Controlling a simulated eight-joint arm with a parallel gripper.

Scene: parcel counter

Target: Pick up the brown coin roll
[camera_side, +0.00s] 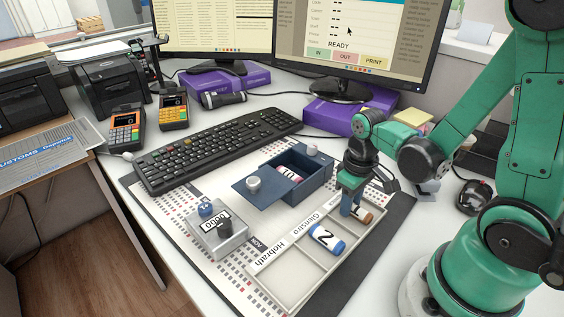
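The brown coin roll (363,215) lies in the far right part of the light sorting tray (262,273). My gripper (350,208) points down at this roll, and its fingers cover the roll's left part. I cannot tell whether the fingers touch the roll or are closed on it. A blue coin roll (326,238) with a white band marked 2 lies nearer in the tray, apart from my gripper.
A dark blue box (312,183) with its lid slid aside holds a pink-and-white roll (289,174). A grey stamping device (218,236) stands left of the tray. The keyboard (215,150) and monitors (357,38) are behind. A black mouse (472,197) lies right.

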